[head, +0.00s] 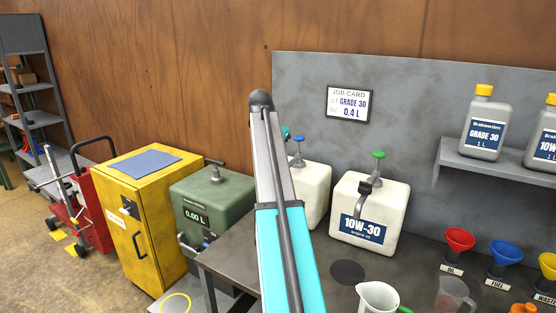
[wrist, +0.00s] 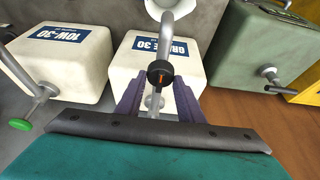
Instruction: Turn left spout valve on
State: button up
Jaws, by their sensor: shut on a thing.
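The left spout valve (wrist: 160,74) is a black knob with an orange mark on a grey spout pipe, seen in the wrist view. It is in front of the white GRADE 30 canister (wrist: 190,68). My gripper (wrist: 160,84) has its two purple fingers on either side of the knob and is shut on it. In the head view my arm covers the gripper, the valve and most of the canister, leaving its right part (head: 316,190) visible.
The white 10W-30 canister (head: 394,205) with a green-topped pump stands to the right on the bench. A white jug (head: 377,298) stands at the front. A green tank (head: 215,210) and yellow cabinet (head: 140,205) are left. Coloured funnels (head: 459,241) stand right.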

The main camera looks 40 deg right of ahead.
jog(key=o, duration=1)
jog(key=shift+o, duration=0.2)
jog(key=b+v, duration=0.3)
jog(key=v, duration=1)
jog(key=shift+a+r, duration=0.15)
jog(key=shift+r, duration=0.2)
